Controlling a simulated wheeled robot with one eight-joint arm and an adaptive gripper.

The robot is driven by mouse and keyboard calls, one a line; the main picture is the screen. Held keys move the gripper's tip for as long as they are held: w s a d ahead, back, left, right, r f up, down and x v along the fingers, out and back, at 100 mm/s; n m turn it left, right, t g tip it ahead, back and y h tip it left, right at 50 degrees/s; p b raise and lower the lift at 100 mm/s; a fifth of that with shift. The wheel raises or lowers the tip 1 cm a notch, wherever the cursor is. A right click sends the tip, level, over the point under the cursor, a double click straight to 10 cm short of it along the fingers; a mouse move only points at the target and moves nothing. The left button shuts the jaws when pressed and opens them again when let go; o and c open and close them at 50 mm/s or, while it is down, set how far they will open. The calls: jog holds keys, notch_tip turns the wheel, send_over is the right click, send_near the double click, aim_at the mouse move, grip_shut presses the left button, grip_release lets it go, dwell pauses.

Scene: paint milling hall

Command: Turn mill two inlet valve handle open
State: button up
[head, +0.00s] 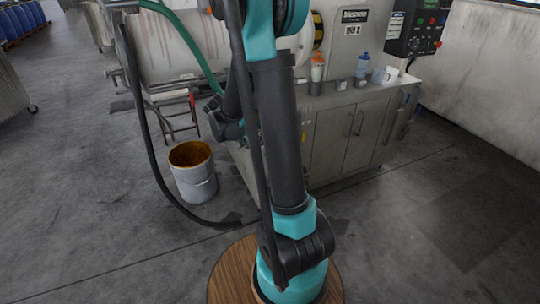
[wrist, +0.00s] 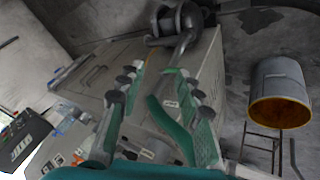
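The mill (head: 340,130) stands behind my arm in the head view, with a small sign (head: 353,29) that seems to read mill 2.
A bucket with a brownish-yellow inside (head: 193,170) stands on the floor left of the mill, near a small step stand (head: 178,115). Bottles (head: 362,64) and cups stand on the mill's ledge. A control panel (head: 418,30) hangs at upper right. The right floor is clear.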

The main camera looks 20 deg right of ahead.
jog(key=w+f+m+h, duration=0.3)
jog(key=w+f, duration=0.1)
jog(key=w, duration=0.3)
jog(key=w+f+m+h, duration=0.3)
jog(key=w+f, duration=0.2)
jog(key=w, duration=0.3)
jog(key=w+a+f+m+g+h, duration=0.1)
jog(key=a+f+m+h, duration=0.1)
jog(key=f+m+h, duration=0.3)
jog(key=a+f+m, duration=0.2)
jog(key=f+m, duration=0.1)
jog(key=f, duration=0.5)
jog(key=d, duration=1.1)
jog(key=w+d, duration=0.1)
jog(key=d, duration=0.5)
jog(key=shift+d+r, duration=0.25)
jog(key=shift+c, duration=0.3)
grip_shut()
